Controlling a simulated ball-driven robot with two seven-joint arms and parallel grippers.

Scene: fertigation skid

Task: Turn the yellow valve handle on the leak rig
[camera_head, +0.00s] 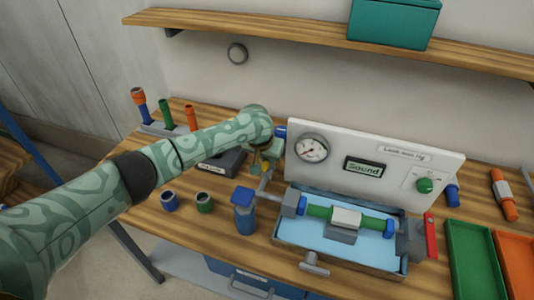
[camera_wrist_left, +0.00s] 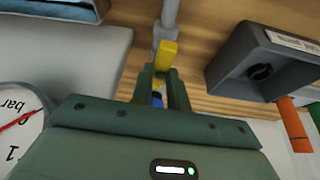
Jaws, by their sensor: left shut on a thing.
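The leak rig (camera_head: 340,150) is a white panel with a round gauge (camera_head: 313,149), a display reading "Sound" and a green knob, standing behind a blue tray (camera_head: 282,231). My left gripper (camera_wrist_left: 164,90) is shut on the yellow valve handle (camera_wrist_left: 166,52), which stands out between its two fingers in the left wrist view. In the head view the left gripper (camera_head: 262,160) is at the left end of the panel, and my arm and gripper mostly hide the handle. A grey pipe (camera_wrist_left: 169,18) lies beyond the handle. My right gripper is not in view.
A dark grey block (camera_head: 222,163) stands left of the gripper. Blue and green fittings (camera_head: 205,202) and a blue bottle (camera_head: 244,215) stand nearer the front. Green and orange trays (camera_head: 470,262) are at the right. A wooden shelf (camera_head: 300,32) runs above.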

